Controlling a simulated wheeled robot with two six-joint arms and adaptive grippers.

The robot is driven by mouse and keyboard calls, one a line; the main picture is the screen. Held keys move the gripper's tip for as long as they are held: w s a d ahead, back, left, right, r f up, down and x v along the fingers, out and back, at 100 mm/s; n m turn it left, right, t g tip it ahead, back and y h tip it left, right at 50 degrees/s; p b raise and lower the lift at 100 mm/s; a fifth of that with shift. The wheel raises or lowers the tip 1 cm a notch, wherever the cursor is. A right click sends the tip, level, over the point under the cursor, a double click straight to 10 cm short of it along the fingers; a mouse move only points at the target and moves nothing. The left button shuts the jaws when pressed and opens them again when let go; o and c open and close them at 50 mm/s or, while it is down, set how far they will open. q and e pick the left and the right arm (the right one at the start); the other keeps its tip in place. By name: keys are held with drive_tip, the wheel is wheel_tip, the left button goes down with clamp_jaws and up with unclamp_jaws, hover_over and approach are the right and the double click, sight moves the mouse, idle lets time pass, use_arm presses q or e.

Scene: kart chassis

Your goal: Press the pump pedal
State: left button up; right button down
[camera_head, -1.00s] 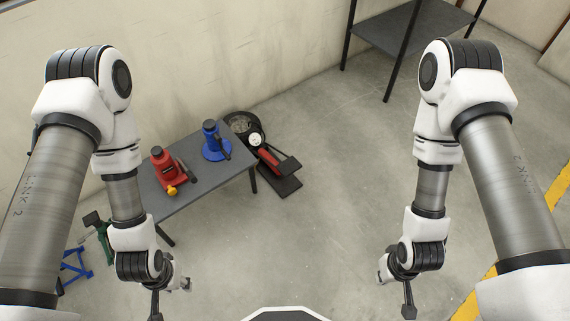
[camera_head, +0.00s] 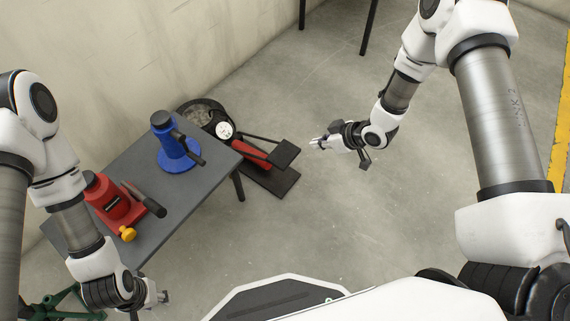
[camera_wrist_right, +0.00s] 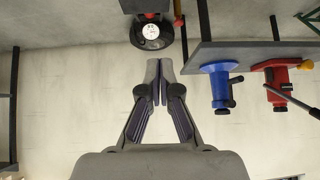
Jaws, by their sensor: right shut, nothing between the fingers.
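The foot pump (camera_head: 253,154) stands on the floor beyond the right end of the table, with a red cylinder, a white gauge (camera_head: 225,130) and a dark base plate. Its black pedal (camera_head: 285,153) is raised above the base plate. My right gripper (camera_head: 315,143) is just right of the pedal and looks apart from it. In the right wrist view its fingers (camera_wrist_right: 160,64) are closed together and empty, with the pump's gauge (camera_wrist_right: 150,31) above them. My left gripper (camera_head: 160,297) is at the lower left by the table's front; its fingers are too unclear to judge.
The grey table (camera_head: 200,203) carries a red bottle jack (camera_head: 113,203) and a blue bottle jack (camera_head: 173,148). A tyre (camera_head: 203,112) lies behind the pump. A green stand (camera_head: 65,305) is at the lower left. The floor right of the pump is clear.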

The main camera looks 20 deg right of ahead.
use_arm(q)
wheel_tip(320, 180, down, 8)
drive_tip(key=b, duration=0.5)
drive_tip(key=shift+w+a, duration=0.15)
drive_tip(key=shift+w, duration=0.05)
use_arm(e)
wheel_tip(320, 180, down, 6)
drive_tip(key=w+d, duration=0.1)
drive_tip(key=w, duration=0.1)
drive_tip(key=shift+w+t, duration=0.25)
drive_tip(key=shift+t, duration=0.15)
drive_tip(key=shift+r, duration=0.15)
drive_tip(key=b, duration=0.6)
hover_over(291, 157)
drive_tip(key=s+d, duration=0.1)
drive_tip(key=s, duration=0.1)
wheel_tip(291, 157, down, 8)
drive_tip(key=f+b, duration=0.2)
drive_tip(key=shift+d+f, duration=0.3)
drive_tip(key=shift+w+f, duration=0.1)
drive_tip(key=shift+f, duration=0.25)
use_arm(q)
wheel_tip(291, 157, down, 8)
drive_tip(key=shift+w+f, duration=0.1)
